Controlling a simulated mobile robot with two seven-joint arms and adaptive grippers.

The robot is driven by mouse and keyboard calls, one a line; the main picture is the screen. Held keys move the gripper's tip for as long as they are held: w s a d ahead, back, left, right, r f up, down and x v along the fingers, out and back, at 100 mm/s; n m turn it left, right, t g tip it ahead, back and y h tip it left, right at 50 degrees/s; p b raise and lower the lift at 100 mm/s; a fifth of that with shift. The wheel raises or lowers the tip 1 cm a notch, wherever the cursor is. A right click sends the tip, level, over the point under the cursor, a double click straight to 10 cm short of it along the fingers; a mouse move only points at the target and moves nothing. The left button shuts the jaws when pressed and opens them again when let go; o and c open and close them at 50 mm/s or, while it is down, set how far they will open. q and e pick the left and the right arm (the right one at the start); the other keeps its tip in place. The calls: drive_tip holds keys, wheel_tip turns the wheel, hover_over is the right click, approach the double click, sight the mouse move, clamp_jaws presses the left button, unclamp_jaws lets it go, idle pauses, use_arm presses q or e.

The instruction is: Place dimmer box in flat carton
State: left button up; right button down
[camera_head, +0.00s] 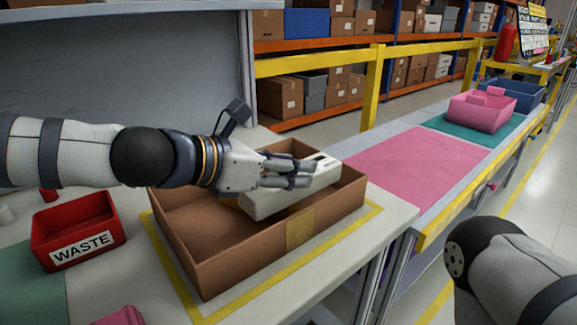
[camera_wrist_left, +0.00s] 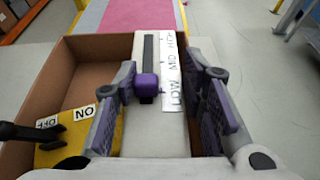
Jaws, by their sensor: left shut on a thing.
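The dimmer box (camera_head: 266,203) is a white box. In the left wrist view the dimmer box (camera_wrist_left: 155,130) shows a dark slot, a purple slider knob and a LOW MID HIGH label. My left gripper (camera_head: 308,174) is shut on it, with one finger on each side in the left wrist view (camera_wrist_left: 170,82). The box is within the outline of the open brown flat carton (camera_head: 240,257), toward its right part. I cannot tell whether it touches the carton floor. My right gripper is out of view; only part of that arm shows at lower right.
A yellow switch box (camera_wrist_left: 85,150) with ON and OFF labels sits in the carton's left part in the wrist view. A red WASTE bin (camera_head: 78,230) stands left of the carton. Yellow tape (camera_head: 340,230) borders the carton. A pink mat (camera_head: 415,165) and pink bin (camera_head: 480,112) lie beyond.

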use_arm(q)
drive_tip(key=shift+f, duration=0.7)
drive_tip(key=o, duration=1.3)
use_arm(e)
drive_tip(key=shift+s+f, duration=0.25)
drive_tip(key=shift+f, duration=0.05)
use_arm(q)
drive_tip(key=shift+r, duration=0.1)
drive_tip(key=shift+r, duration=1)
drive_tip(key=p+v, duration=0.3)
drive_tip(key=v, duration=0.8)
drive_tip(key=shift+s+a+f, duration=0.2)
drive_tip(key=shift+s+a, duration=0.05)
drive_tip(key=shift+a, duration=0.2)
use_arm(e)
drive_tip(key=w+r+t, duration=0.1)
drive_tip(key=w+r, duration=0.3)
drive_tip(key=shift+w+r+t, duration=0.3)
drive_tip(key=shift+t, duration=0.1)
